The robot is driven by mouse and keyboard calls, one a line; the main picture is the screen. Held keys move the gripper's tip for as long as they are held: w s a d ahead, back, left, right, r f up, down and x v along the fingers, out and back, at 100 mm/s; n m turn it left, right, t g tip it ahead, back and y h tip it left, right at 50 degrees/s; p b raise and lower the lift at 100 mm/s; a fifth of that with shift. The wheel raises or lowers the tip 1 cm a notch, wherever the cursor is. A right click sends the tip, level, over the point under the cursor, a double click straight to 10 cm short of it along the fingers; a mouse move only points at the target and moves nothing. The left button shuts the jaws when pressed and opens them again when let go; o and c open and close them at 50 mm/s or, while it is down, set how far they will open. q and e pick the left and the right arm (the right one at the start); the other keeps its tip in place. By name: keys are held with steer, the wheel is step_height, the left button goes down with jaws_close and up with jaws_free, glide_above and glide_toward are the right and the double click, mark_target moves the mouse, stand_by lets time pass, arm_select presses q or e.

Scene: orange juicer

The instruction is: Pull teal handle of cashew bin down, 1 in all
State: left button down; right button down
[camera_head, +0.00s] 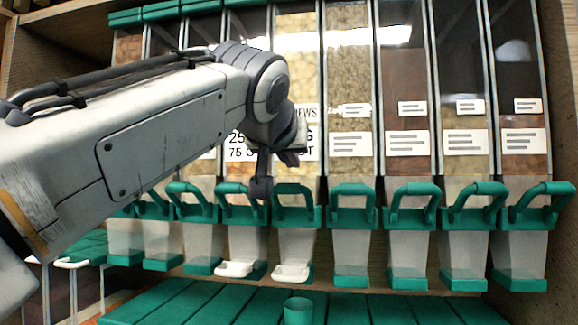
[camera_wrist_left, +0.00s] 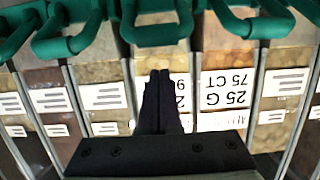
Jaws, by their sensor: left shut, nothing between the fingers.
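The cashew bin is a tall clear dispenser with a partly hidden label (camera_head: 306,112) ending in "EWS". Its teal handle (camera_head: 293,188) stands raised, like the other handles in the row. In the left wrist view I take the teal handle (camera_wrist_left: 156,33) ahead of the fingers to be the same one. My left gripper (camera_head: 262,188) is shut and empty, pointing down between this handle and the one to its left. Whether it touches either handle I cannot tell. In the left wrist view its closed fingers (camera_wrist_left: 160,80) lie over the bin's front. My right gripper is not in view.
A similar teal handle (camera_head: 240,190) stands just left, close to the gripper. More handled bins (camera_head: 410,205) fill the right side. White scoop-like pieces (camera_head: 233,269) sit under two chutes. A small teal cup (camera_head: 298,311) stands on the teal surface (camera_head: 400,306) below.

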arm_select(q)
steer(key=shift+s+a+f, duration=0.15)
steer(key=shift+s+f, duration=0.3)
steer(key=shift+f, duration=0.05)
steer(key=shift+s+f, duration=0.4)
steer(key=shift+f, duration=0.3)
